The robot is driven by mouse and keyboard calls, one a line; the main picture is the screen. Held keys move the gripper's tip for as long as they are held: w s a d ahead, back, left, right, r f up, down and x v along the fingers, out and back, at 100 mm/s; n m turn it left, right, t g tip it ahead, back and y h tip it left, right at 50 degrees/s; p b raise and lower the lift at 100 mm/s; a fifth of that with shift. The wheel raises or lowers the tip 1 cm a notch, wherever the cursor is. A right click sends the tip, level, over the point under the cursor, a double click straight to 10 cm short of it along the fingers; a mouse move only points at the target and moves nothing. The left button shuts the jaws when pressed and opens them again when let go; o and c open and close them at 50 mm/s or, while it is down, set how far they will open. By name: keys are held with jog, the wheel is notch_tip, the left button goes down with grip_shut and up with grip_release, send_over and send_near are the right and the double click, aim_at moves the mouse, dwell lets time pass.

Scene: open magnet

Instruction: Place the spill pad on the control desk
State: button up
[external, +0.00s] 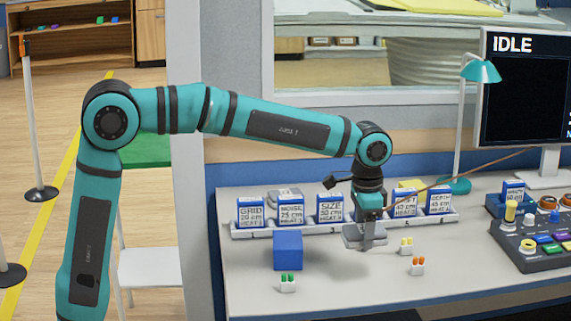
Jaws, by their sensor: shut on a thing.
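My gripper (367,243) points down over the control desk (330,285), just in front of the row of cards. It is shut on a small, flat grey piece (352,238), which looks like the spill pad. The grey piece and the grey fingers are hard to tell apart. I cannot tell whether the piece touches the desk top or hangs a little above it.
A blue cube (288,250) stands left of my gripper. Small green (288,283), yellow (406,245) and orange (417,265) pieces lie nearby. A card rack (265,230) runs behind. A teal lamp (480,71), a button console (540,245) and an IDLE monitor (522,90) stand right.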

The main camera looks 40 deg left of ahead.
aim_at(365, 285)
jog(key=shift+s+d+f, duration=0.15)
jog(key=shift+d+f, duration=0.1)
jog(key=shift+f, duration=4.75)
jog(key=shift+f, duration=0.1)
jog(key=o, duration=1)
jog(key=shift+c, duration=0.2)
notch_tip(365, 285, up, 12)
jog(key=shift+r, duration=0.1)
